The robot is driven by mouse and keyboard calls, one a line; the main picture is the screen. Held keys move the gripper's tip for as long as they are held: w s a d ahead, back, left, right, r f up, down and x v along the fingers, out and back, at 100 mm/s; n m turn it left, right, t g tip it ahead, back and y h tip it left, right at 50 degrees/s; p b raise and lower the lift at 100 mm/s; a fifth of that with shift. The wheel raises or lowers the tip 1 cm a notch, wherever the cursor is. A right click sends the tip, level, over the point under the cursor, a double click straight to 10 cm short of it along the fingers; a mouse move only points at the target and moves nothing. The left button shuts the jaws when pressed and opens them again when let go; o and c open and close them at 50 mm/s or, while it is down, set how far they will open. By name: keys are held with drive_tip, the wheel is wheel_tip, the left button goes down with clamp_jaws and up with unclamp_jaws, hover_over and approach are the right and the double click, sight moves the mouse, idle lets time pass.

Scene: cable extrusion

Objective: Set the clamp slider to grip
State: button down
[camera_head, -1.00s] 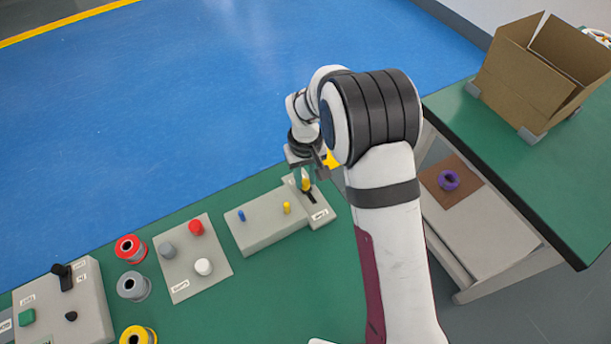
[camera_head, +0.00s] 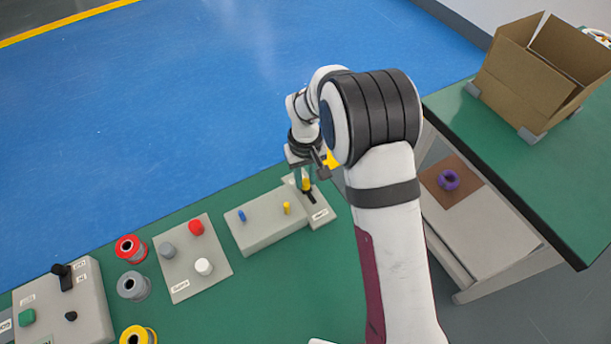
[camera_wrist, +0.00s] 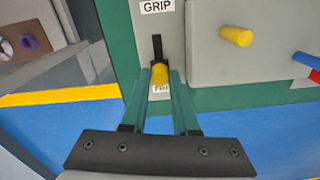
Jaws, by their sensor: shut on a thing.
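The clamp slider is a yellow knob (camera_wrist: 160,74) in a dark straight slot (camera_wrist: 157,48) on a light grey block (camera_head: 318,208). In the wrist view, the GRIP label (camera_wrist: 157,6) lies beyond the slot's upper end. The knob sits at the slot's opposite end, beside a second label (camera_wrist: 160,88) that is partly covered. My gripper (camera_wrist: 160,80) has its two green fingers shut on the knob, one on each side. In the head view, my gripper (camera_head: 304,180) is over the far end of that block, around the yellow knob (camera_head: 306,184).
A grey block with blue and yellow pegs (camera_head: 265,220) adjoins the slider block on the left. Further left are a plate with knobs (camera_head: 190,268), several spools (camera_head: 133,286) and a lever box (camera_head: 85,300). An open carton (camera_head: 530,75) stands on the right table.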

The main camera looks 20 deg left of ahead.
sight(315, 203)
drive_tip(key=shift+r, duration=0.1)
drive_tip(key=shift+s+d, duration=1.5)
drive_tip(key=shift+d, duration=0.1)
drive_tip(key=c, duration=0.9)
unclamp_jaws()
drive_tip(key=shift+c, duration=0.2)
wheel_tip(315, 203, up, 16)
drive_tip(key=shift+f, duration=0.2)
